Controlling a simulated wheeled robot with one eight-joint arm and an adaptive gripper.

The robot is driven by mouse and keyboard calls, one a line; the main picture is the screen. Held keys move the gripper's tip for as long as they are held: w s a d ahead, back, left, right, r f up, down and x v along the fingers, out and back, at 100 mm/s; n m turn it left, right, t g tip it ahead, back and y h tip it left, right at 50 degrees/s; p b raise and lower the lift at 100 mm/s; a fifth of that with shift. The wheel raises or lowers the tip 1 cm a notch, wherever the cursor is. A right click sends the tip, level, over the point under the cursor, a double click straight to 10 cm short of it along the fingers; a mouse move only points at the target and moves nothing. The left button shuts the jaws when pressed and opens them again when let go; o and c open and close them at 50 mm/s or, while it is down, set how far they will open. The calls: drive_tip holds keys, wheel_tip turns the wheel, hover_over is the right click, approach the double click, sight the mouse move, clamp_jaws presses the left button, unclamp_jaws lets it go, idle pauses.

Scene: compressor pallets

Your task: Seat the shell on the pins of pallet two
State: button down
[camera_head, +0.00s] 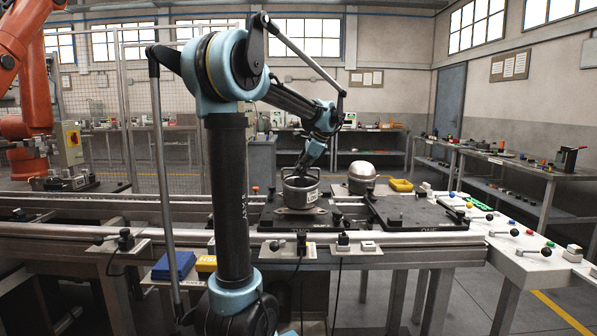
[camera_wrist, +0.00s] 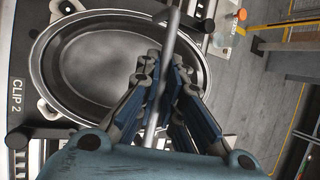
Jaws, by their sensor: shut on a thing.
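The shell (camera_head: 301,193) is a grey, open-topped metal pot with a flange at its foot and a small white label. It is upright over pallet two (camera_head: 270,222), the dark plate marked TWO. Its flange looks on or very close to the plate; I cannot tell whether the pins are in its holes. My gripper (camera_head: 304,167) points down at the shell's top. In the wrist view, my gripper (camera_wrist: 158,95) is shut on a grey bar (camera_wrist: 170,45) that crosses the shell's round opening (camera_wrist: 75,85). The pins are hidden.
Pallet one (camera_head: 420,212) lies to the right. A domed metal part (camera_head: 362,176) and a yellow tray (camera_head: 400,185) stand behind. Clamps and switch boxes (camera_head: 342,240) line the front rail. A side table (camera_head: 530,250) with knobs is at the right. An orange robot arm (camera_head: 30,100) stands at the left.

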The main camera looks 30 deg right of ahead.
drive_tip(key=shift+f, duration=1)
idle(0.3)
drive_tip(key=c, duration=1.7)
unclamp_jaws()
drive_tip(key=shift+o, duration=0.2)
drive_tip(key=shift+f, duration=0.1)
drive_tip(key=v, duration=1.2)
